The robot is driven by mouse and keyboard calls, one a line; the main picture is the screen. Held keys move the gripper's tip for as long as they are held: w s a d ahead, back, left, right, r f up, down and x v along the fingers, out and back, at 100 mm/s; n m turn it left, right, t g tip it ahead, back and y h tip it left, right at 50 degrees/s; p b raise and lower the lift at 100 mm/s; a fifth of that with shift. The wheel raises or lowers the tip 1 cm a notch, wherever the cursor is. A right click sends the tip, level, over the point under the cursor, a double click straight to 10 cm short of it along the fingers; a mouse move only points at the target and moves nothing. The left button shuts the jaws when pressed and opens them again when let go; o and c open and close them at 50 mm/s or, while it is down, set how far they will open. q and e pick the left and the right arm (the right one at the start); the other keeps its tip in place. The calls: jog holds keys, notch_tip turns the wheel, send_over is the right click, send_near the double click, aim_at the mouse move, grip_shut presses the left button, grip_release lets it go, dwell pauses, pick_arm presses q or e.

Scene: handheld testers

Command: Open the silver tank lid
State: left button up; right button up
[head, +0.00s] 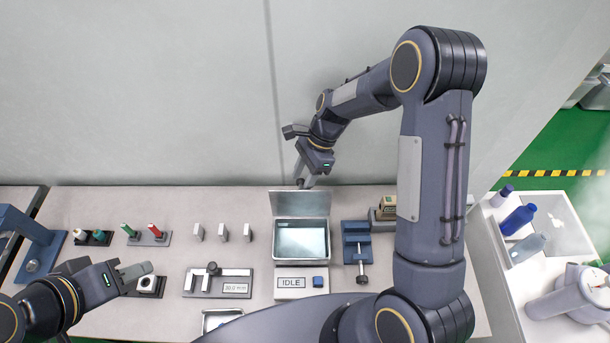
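The silver tank (326,243) stands at the middle of the bench, with pale liquid or a pale floor inside. Its lid (300,204) stands raised at the tank's back edge, so the tank's top is uncovered. My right gripper (305,181) points down just behind the lid's upper edge; whether it touches the lid is unclear. Its finger gap is too small to judge. My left gripper (145,271) is at the left of the bench, over a small dark fixture with a white part (146,284), away from the tank. Its finger gap cannot be made out.
An IDLE box (291,283) with a blue button stands in front of the tank. A blue vise (356,241) is right of it. Several grey blocks (223,233) and a slider fixture (235,283) are left. My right arm covers the bench's right part. A wall rises behind.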

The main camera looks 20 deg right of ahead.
jog(key=shift+w+r, duration=0.1)
jog(key=shift+r, duration=0.1)
jog(key=s+r, duration=0.2)
jog(key=r, duration=0.1)
jog(key=s+a+r+b, duration=0.1)
jog(key=r, duration=0.2)
jog(key=s+a+r, duration=0.1)
jog(key=s+r, duration=0.1)
jog(key=r, duration=0.1)
jog(key=shift+s+r+b, duration=0.1)
jog(key=shift+s+b, duration=0.2)
jog(key=shift+b, duration=0.05)
jog(key=s+a+r+b, duration=0.1)
jog(key=s+a+r, duration=0.1)
jog(key=s, duration=0.6)
jog(key=shift+r, duration=0.75)
